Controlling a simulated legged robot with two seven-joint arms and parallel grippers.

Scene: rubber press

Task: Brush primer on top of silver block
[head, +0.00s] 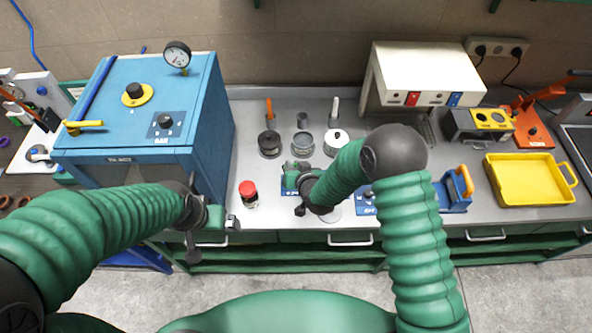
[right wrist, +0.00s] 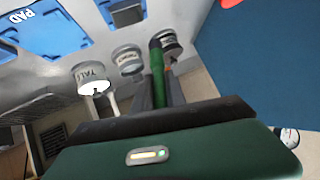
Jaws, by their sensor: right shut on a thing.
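My right gripper (head: 299,170) is low over the bench in the head view, beside a blue pad (head: 290,182). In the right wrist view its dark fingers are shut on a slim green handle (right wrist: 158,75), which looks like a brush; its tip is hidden. An open grey jar (head: 304,143), likely the primer, stands just behind the gripper; a middle jar (right wrist: 128,60) shows in the wrist view with unreadable lettering. I cannot make out the silver block; the right arm covers part of the bench. My left gripper (head: 216,222) is at the bench's front edge, its jaws unclear.
A dark jar (head: 269,143) with an orange handle and a white jar (head: 336,142) with a white handle flank the grey jar. A blue press (head: 140,115) stands left, a red button (head: 248,193) near it. A yellow tray (head: 530,180) lies right.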

